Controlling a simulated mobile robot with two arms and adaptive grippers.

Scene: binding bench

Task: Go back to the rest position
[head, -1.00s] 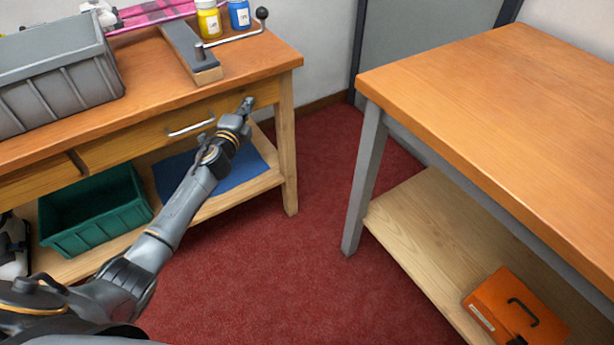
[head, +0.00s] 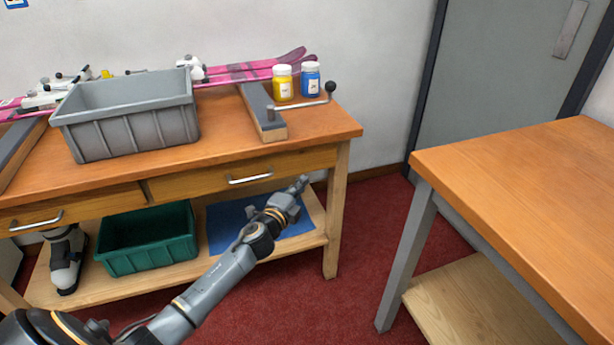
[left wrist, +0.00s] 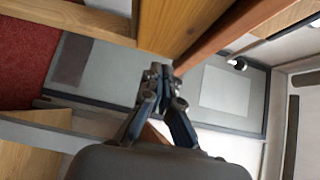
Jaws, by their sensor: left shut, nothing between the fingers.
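My left gripper (head: 299,184) is shut and empty. In the head view it is in front of the binding bench (head: 352,131), just below the right drawer (head: 290,165) and near the right front leg. In the left wrist view its fingertips (left wrist: 160,72) are together, with a wooden edge of furniture (left wrist: 185,25) close by at the top. My left arm reaches in from the lower left. My right gripper is not in view.
A second wooden table (head: 530,190) stands at the right. Red carpet (head: 300,290) lies free between it and the bench. The bench carries a grey bin (head: 125,125), skis (head: 250,72) and two jars. Its lower shelf holds a green crate (head: 150,250), a blue mat (head: 228,220) and a boot (head: 65,262).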

